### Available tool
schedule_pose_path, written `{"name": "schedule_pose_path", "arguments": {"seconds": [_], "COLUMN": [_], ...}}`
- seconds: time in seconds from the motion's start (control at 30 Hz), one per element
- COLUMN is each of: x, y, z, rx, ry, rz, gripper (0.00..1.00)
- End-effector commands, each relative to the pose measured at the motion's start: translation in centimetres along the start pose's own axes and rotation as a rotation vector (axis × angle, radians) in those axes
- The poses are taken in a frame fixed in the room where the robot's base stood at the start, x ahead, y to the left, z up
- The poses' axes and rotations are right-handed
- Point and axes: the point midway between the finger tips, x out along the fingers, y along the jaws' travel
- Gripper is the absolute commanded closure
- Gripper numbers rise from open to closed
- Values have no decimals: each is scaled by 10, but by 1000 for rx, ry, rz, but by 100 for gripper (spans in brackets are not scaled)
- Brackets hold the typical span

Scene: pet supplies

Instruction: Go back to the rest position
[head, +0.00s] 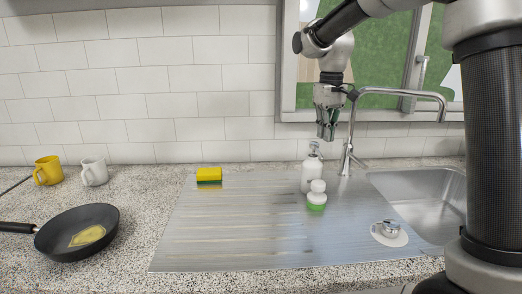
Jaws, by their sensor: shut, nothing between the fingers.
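My gripper (327,131) hangs in the air in the head view, pointing down, with its fingers together and nothing between them. It is above the white pump bottle (311,172) on the steel drainboard (235,235) and left of the tap (352,130). My arm reaches in from the upper right and bends down at the wrist in front of the window.
A green-based white brush (317,196) stands beside the bottle. A yellow sponge (209,176) lies at the back. The sink basin (430,205) and a drain plug (389,232) are right. A pan (78,232), yellow mug (48,170) and white mug (94,171) are left.

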Motion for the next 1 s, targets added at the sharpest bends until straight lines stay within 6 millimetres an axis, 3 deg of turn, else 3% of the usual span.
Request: {"name": "schedule_pose_path", "arguments": {"seconds": [0.03, 0.17, 0.4, 0.53, 0.6, 0.7, 1.0], "x": [-1, -1, 10, 20, 22, 17, 6], "y": [3, 9, 13, 10, 9, 9, 13], "z": [26, 89, 224, 282, 303, 318, 324], "rx": [28, 105, 249, 305, 327, 351, 378], "ry": [12, 53, 164, 227, 258, 309, 361], "rz": [2, 6, 21, 35, 43, 56, 71], "gripper": [100, 100, 100, 100, 100, 100, 100]}}
